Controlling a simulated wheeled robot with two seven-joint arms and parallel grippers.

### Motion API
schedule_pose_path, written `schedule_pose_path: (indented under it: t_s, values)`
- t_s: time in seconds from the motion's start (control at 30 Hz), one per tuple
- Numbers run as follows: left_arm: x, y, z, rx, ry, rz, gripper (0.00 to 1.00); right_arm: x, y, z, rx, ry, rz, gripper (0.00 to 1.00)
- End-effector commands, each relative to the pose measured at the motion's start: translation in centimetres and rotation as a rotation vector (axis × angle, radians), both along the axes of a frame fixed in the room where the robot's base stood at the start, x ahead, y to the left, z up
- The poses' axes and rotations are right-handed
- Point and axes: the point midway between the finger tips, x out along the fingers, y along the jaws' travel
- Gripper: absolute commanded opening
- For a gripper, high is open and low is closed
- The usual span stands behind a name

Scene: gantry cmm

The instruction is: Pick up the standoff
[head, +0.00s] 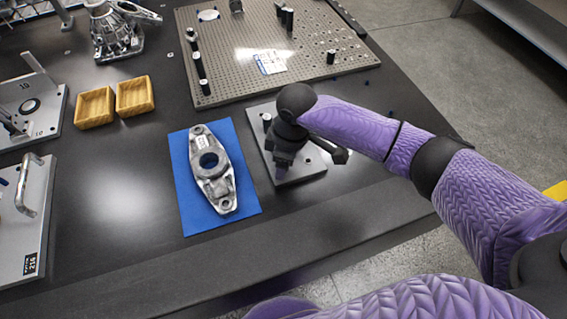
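My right gripper (280,176) points down over a small grey plate (307,172) at the middle of the table. My wrist and hand hide part of the plate and whatever is between the fingers, so I cannot tell whether they are open or shut. A short black post (267,119), possibly a standoff, is at the plate's far left corner. Similar dark posts stand on the perforated fixture plate (235,55), including one at its right (331,56) and one at its near left (205,87). I cannot tell which is the task's standoff. My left gripper is out of view.
A metal bracket (222,190) lies on a blue mat (190,212) left of my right gripper. Two wooden trays (94,122) (151,107) sit farther left. Grey fixtures line the left edge. Dark table (115,205) is clear between them and the mat.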

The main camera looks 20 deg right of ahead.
Motion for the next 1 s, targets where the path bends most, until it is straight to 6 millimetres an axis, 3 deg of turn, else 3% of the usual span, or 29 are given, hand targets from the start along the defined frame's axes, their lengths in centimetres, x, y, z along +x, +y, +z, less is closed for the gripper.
schedule_pose_path:
  t_s: [0.03,0.37,0.73,1.0]
  values:
    - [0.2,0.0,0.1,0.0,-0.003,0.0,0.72,0.0,0.0,0.1,-0.001,-0.001,0.0,0.69]
    - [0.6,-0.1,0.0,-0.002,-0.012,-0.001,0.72,0.0,0.0,0.1,-0.001,-0.001,0.0,0.0]
    - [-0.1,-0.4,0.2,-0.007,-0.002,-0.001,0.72,0.0,0.0,0.4,0.0,-0.001,-0.001,0.0]
    - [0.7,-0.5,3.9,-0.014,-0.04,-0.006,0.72,0.1,0.0,7.3,0.0,-0.007,-0.001,0.0]
